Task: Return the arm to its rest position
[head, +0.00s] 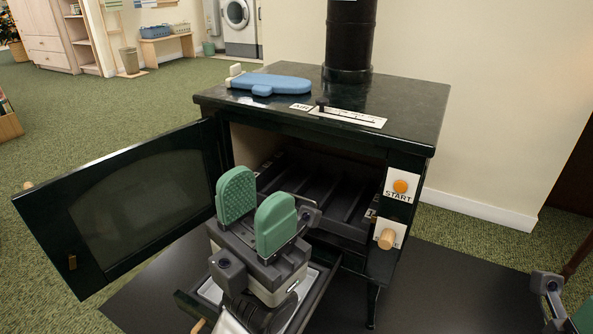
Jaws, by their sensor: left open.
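My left gripper (256,208) is in front of the open black stove (400,110), its two green pads apart with nothing between them. The stove door (135,205), with a dark glass pane, is swung open to the left. Part of my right gripper (570,305) shows at the lower right edge. Most of it is cut off, so its opening is hidden. A drawer or tray (190,300) is pulled out below the firebox, partly hidden by my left gripper.
A blue flat item (270,83) with a white end lies on the stove top, by the air slider (345,115). An orange start button (400,186) and a wooden knob (387,239) are on the front right. A dark floor plate (450,295) lies under the stove. Green carpet is clear at left.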

